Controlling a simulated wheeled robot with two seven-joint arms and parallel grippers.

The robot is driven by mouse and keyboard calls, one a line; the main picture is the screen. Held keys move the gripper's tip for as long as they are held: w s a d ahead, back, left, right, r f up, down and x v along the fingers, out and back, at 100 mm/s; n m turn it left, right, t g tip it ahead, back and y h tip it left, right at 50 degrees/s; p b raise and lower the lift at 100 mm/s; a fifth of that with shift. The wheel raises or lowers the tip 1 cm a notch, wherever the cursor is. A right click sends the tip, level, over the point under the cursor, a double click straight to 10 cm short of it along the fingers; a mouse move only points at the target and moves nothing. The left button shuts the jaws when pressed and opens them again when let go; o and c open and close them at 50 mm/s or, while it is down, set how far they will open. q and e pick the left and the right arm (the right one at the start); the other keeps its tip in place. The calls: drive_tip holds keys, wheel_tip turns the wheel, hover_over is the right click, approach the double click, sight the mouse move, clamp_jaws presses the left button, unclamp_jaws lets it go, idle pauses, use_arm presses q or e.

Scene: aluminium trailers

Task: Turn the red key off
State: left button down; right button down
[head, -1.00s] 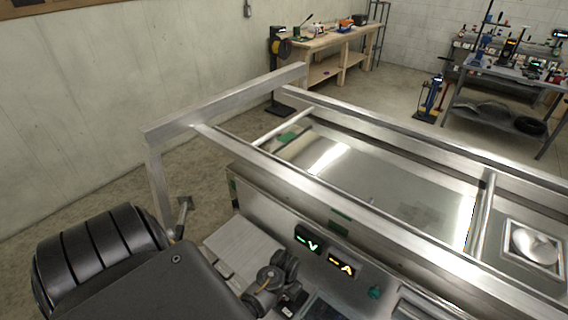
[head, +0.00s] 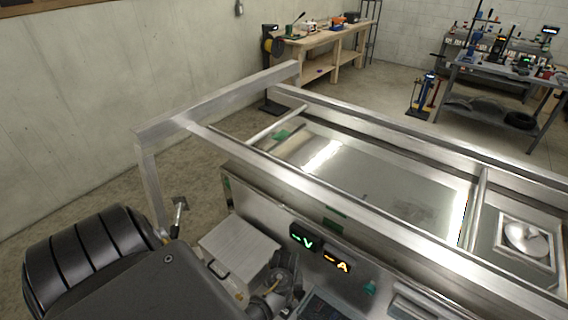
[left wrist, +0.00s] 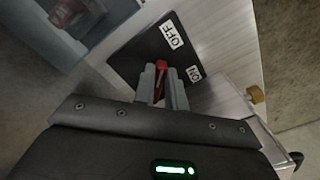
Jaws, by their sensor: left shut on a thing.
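The red key (left wrist: 161,68) shows in the left wrist view, on a black plate (left wrist: 133,55) with white OFF and ON labels. The red key sits between the two grey fingers of my left gripper (left wrist: 163,85), which is shut on it. The key's tip points up in the picture, toward the OFF label (left wrist: 174,34) side. In the head view my left arm comes in at the lower left, and the key and fingers are hidden there. My right gripper is not in view.
The aluminium trailer frame (head: 300,180) crosses the head view. A wooden workbench (head: 330,40) stands far behind.

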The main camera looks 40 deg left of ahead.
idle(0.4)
use_arm(q)
drive_tip(key=c, duration=1.4)
unclamp_jaws()
drive_tip(key=shift+c, duration=0.2)
wheel_tip(320, 180, up, 11)
drive_tip(key=shift+f, duration=0.15)
